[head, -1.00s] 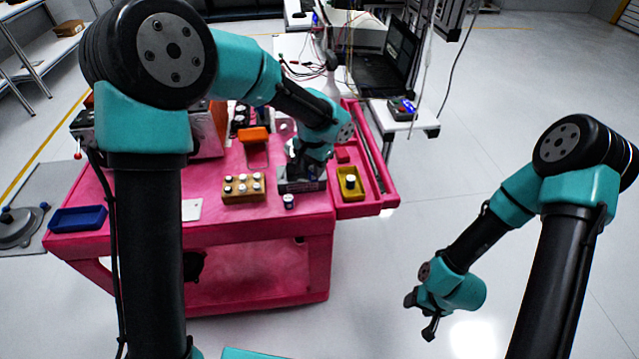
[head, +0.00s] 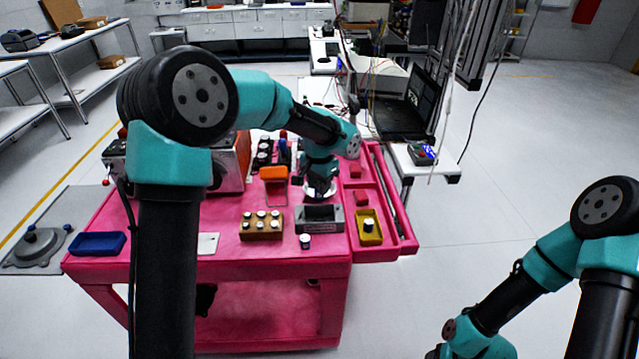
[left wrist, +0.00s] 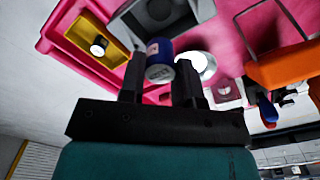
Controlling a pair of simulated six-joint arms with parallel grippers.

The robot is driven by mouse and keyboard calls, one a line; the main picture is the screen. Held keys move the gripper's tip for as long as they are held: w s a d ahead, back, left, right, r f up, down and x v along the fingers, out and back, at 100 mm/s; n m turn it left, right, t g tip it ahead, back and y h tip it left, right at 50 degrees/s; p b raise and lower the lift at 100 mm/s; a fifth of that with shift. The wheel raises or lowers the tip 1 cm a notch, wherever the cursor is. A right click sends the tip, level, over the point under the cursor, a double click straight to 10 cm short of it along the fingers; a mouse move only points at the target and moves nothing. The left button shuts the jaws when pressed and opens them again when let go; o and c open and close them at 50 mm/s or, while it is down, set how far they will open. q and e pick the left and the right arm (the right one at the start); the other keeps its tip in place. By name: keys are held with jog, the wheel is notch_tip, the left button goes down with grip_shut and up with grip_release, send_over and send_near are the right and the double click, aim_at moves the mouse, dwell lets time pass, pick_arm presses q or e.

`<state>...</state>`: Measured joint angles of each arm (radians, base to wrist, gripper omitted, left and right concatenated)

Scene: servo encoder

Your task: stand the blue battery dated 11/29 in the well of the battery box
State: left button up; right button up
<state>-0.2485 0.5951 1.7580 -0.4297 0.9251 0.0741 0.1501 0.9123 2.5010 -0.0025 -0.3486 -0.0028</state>
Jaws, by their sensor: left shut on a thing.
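My left gripper (head: 320,193) is behind the grey battery box (head: 320,217) on the pink cart. In the left wrist view, the left gripper (left wrist: 160,78) is shut on a blue battery (left wrist: 160,58) with a pale end and a small label; its date is too small to read. The battery box also shows in the left wrist view (left wrist: 125,28), beyond the battery and apart from it. Its well looks empty in the head view. My right gripper (head: 436,352) is mostly cut off at the bottom edge, so its jaws cannot be judged.
A wooden block with several batteries (head: 261,226) stands left of the box. One battery (head: 305,241) stands just in front of it. A yellow tray (head: 363,238) holding a battery is to the right. An orange-topped item (head: 273,173) and a white disc (head: 311,192) are behind.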

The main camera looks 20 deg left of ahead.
pick_arm(q)
jog(key=shift+f, duration=3.25)
jog(key=shift+f, duration=2.35)
jog(key=o, duration=0.8)
jog(key=shift+c, duration=0.5)
jog(key=shift+o, duration=0.4)
jog(key=shift+r, duration=0.2)
jog(key=shift+w+r, duration=0.1)
jog(key=shift+r, duration=1.05)
